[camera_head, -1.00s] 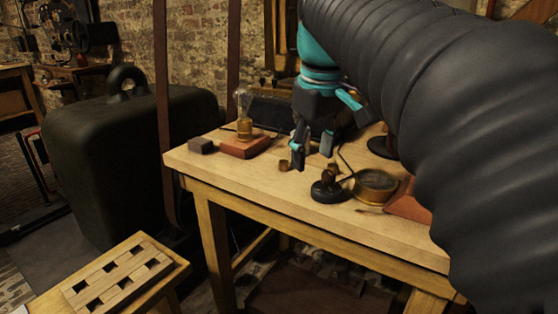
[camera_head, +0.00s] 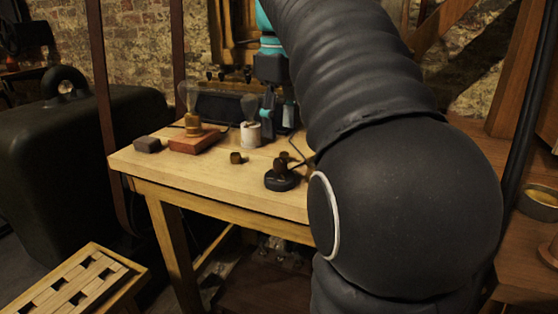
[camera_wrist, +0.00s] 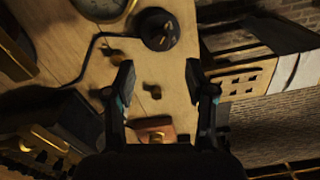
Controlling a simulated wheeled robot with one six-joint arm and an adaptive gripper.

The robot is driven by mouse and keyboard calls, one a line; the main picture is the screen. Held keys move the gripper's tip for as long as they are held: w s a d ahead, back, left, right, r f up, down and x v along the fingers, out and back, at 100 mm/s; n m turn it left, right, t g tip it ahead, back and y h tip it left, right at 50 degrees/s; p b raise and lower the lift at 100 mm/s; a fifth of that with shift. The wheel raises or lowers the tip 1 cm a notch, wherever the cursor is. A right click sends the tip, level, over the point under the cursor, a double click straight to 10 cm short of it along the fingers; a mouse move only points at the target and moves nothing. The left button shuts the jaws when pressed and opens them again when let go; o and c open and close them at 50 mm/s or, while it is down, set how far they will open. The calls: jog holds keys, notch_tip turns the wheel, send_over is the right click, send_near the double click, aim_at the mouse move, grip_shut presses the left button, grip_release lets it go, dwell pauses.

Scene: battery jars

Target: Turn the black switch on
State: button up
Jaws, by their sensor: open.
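The black switch (camera_head: 281,178) has a round dark base with a brown knob on top and stands on the wooden table (camera_head: 215,178). It also shows in the wrist view (camera_wrist: 158,30), near the top, beyond the fingertips. My gripper (camera_wrist: 158,82) is open and empty, its two fingers spread apart. In the head view my gripper (camera_head: 279,118) hangs over the back of the table, behind the switch, partly hidden by my arm. A small brown cylinder (camera_wrist: 152,91) shows between the fingers, on the table below. I cannot tell which way the knob is set.
A glass bulb on a reddish wooden block (camera_head: 197,146) and a dark block (camera_head: 147,145) stand at the left. A white jar (camera_head: 250,134) stands near my gripper. A round gauge (camera_wrist: 101,6) lies beside the switch, with a cable running nearby. The table's front left is clear.

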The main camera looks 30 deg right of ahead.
aim_at(280, 160)
notch_tip(280, 160, down, 7)
jog(key=shift+f+b, duration=0.2)
jog(key=shift+b, duration=0.5)
grip_shut()
